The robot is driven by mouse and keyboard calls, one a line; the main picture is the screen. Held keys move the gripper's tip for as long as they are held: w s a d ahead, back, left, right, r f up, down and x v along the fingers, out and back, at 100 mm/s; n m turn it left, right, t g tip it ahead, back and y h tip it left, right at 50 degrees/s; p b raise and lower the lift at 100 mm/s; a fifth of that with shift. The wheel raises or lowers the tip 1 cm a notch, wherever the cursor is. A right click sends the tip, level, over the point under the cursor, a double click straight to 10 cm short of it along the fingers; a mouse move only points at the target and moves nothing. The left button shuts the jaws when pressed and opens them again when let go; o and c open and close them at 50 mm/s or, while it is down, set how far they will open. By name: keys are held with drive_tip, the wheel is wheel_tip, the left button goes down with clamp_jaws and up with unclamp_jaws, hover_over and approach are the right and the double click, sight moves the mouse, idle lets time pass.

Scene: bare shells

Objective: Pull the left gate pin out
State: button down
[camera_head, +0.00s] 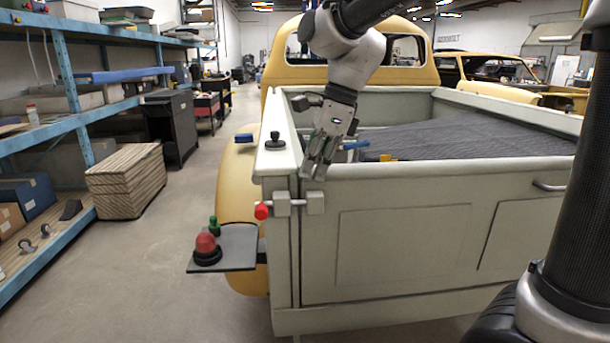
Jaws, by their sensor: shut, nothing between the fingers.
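The left gate pin (262,210) shows as a red round knob at the left end of a thin rod. The rod runs through two pale brackets, one on the bed's corner post (282,204) and one on the tailgate (315,202). The pin sits in the brackets. My gripper (318,171) points down at the tailgate's top edge, above and to the right of the red knob. It is shut and empty, apart from the pin. The pale tailgate (400,270) stands upright and closed.
A grey side shelf (238,260) at the lower left carries a red dome (206,243) and a green knob (213,225). A black knob (275,140) stands on the bed rail. A blue block (244,138) lies on the yellow fender.

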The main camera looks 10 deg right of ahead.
sight(256, 210)
drive_tip(key=x, duration=0.7)
drive_tip(key=shift+f, duration=0.25)
drive_tip(key=a, duration=0.2)
drive_tip(key=shift+w+a+f, duration=0.1)
drive_tip(key=shift+a+f, duration=0.15)
drive_tip(key=shift+f, duration=0.1)
drive_tip(key=shift+w+a+f, duration=0.1)
drive_tip(key=shift+a, duration=0.7)
drive_tip(key=a, duration=0.5)
drive_tip(key=shift+w+a, duration=0.1)
drive_tip(key=shift+a, duration=0.2)
